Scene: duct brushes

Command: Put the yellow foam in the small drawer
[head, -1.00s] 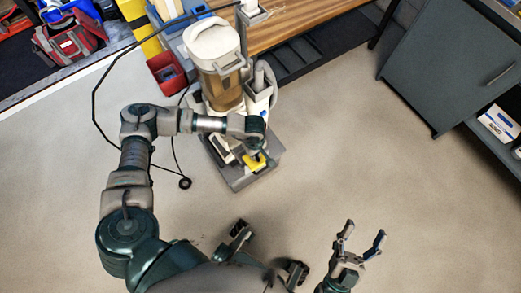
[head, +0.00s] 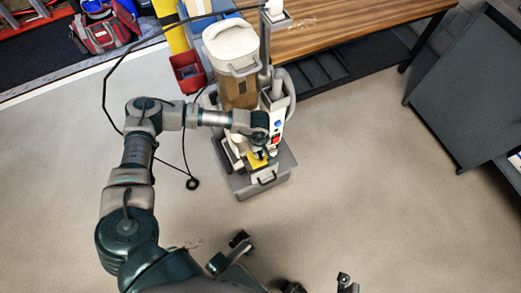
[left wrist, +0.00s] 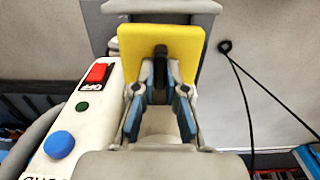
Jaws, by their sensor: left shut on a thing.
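The yellow foam (head: 257,160) is a flat piece low on the front of the upright machine, just above its grey base. My left gripper (head: 258,150) reaches it from above. In the left wrist view the foam (left wrist: 160,45) fills the space beyond my left fingers (left wrist: 160,88), which are closed on its dark upright grip. The grey base (head: 245,187) has a dark handle at its front and looks like a drawer. I cannot tell whether it is the small drawer or how far it is open.
The machine has a clear brown tank (head: 238,92) and a white panel with a red switch (left wrist: 98,73) and blue knob (left wrist: 59,145). A black cable (head: 186,160) lies left of it. A wooden bench (head: 340,28) stands behind.

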